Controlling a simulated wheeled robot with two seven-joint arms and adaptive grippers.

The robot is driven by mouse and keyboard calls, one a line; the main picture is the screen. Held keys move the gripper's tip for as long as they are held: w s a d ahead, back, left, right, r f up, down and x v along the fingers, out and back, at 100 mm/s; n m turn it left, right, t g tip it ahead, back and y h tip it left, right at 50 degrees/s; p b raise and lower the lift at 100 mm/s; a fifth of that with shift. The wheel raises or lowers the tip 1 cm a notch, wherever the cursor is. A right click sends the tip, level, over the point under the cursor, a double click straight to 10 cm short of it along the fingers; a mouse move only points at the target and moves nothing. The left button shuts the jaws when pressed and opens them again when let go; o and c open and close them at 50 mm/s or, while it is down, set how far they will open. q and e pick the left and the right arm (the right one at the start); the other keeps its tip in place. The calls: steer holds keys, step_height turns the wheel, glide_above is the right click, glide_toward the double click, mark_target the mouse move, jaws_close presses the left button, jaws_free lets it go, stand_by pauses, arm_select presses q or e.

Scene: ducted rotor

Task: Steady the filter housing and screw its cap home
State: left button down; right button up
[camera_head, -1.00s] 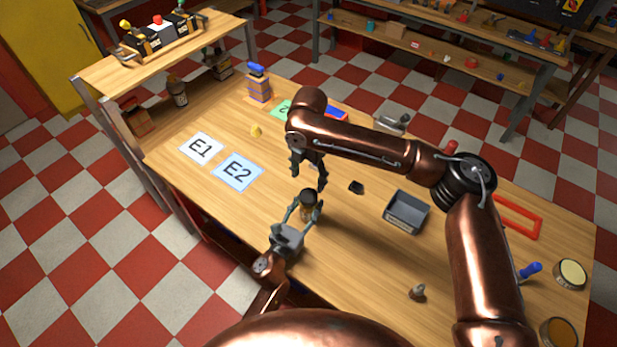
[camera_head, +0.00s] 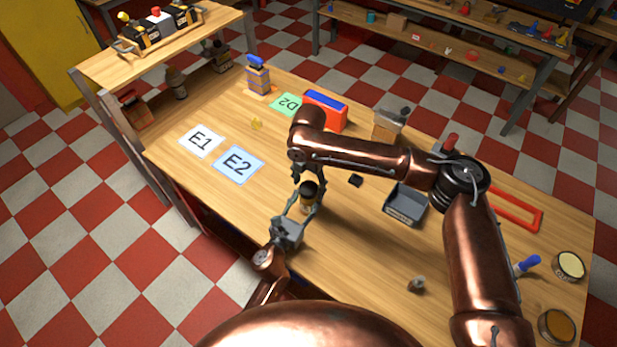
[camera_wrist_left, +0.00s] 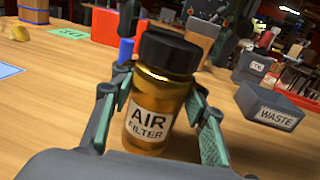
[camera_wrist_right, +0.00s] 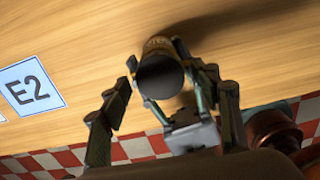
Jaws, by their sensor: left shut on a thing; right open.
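The filter housing (camera_wrist_left: 149,113) is an amber cylinder labelled AIR FILTER, standing upright on the wooden table. Its black cap (camera_wrist_left: 169,51) sits on top; I cannot tell how tightly it is seated. My left gripper (camera_head: 300,206) is shut around the housing's sides, with a finger on each side in the left wrist view. My right gripper (camera_head: 308,178) is open above the cap, pointing down. In the right wrist view the black cap (camera_wrist_right: 159,77) shows between and beyond the open right fingers, with a visible gap to them. The head view partly hides the housing behind the grippers.
A grey WASTE bin (camera_head: 405,204) stands to the right. Cards E1 (camera_head: 201,141) and E2 (camera_head: 238,164) lie to the left. A red and blue box (camera_head: 325,111) and a small black piece (camera_head: 356,180) are behind. The table's front left is clear.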

steer(key=shift+f, duration=0.4)
steer(key=c, duration=1.2)
steer(key=m, duration=1)
steer(key=shift+m, duration=0.4)
steer(key=m, duration=0.4)
steer(key=shift+m, duration=0.3)
steer(key=o, duration=1.3)
